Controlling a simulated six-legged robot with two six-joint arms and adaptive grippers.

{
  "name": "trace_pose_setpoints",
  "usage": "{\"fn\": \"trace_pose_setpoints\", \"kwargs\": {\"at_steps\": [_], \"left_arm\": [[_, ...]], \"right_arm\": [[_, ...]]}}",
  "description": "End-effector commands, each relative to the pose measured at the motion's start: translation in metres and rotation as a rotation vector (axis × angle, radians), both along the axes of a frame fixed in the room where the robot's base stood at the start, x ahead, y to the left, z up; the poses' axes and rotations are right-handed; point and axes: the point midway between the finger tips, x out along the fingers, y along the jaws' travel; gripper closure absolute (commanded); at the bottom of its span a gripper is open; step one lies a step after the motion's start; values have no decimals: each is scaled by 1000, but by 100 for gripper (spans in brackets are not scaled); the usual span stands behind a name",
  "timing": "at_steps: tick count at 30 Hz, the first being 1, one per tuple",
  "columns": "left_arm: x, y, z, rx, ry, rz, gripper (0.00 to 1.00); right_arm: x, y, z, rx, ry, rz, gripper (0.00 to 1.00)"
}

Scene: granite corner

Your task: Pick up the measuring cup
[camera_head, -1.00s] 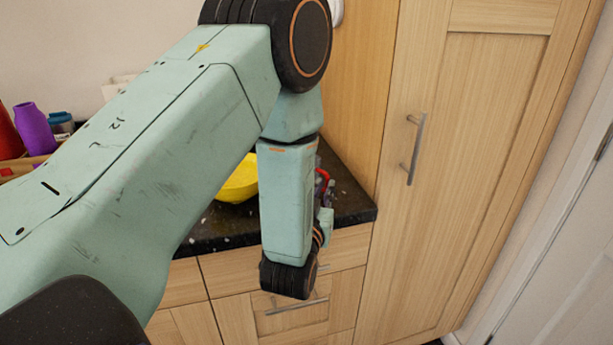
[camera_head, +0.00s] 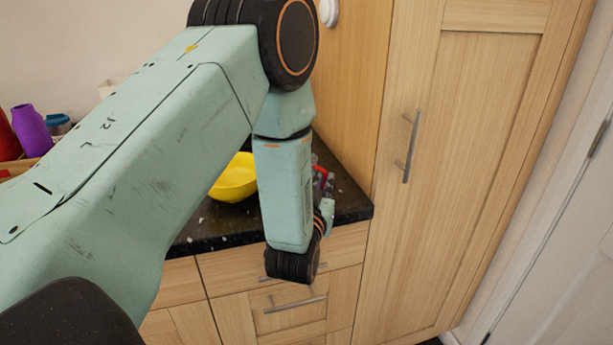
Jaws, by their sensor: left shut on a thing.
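My left arm comes in from the left and covers much of the view. My left gripper (camera_head: 324,182) is at the right end of the dark counter, mostly hidden behind my own wrist. It is shut on a small red thing (camera_head: 317,164), which seems to be the measuring cup. Only bits of the red show between the dark fingers, so its shape and how it is gripped are hidden. I cannot tell whether it touches the counter. My right gripper is not in view.
A yellow bowl (camera_head: 235,180) stands on the dark speckled counter (camera_head: 218,226), left of my wrist and partly hidden. A purple bottle (camera_head: 32,130) stands at the far left. A tall wooden cabinet (camera_head: 460,150) rises close to the right of the gripper. Drawers (camera_head: 290,300) lie below the counter.

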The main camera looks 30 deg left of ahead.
Motion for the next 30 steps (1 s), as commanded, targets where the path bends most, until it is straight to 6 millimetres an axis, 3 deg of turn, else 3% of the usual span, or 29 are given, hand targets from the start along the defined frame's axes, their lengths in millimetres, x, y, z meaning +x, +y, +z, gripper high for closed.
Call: {"fn": "trace_pose_setpoints", "kwargs": {"at_steps": [5, 19, 30], "left_arm": [[0, 0, 6, 0, -2, 0, 100], [0, 0, 89, -1, -4, 1, 100], [0, 0, 100, 0, 0, 0, 100]], "right_arm": [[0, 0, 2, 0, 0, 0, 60], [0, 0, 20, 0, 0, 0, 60], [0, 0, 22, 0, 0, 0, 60]]}}
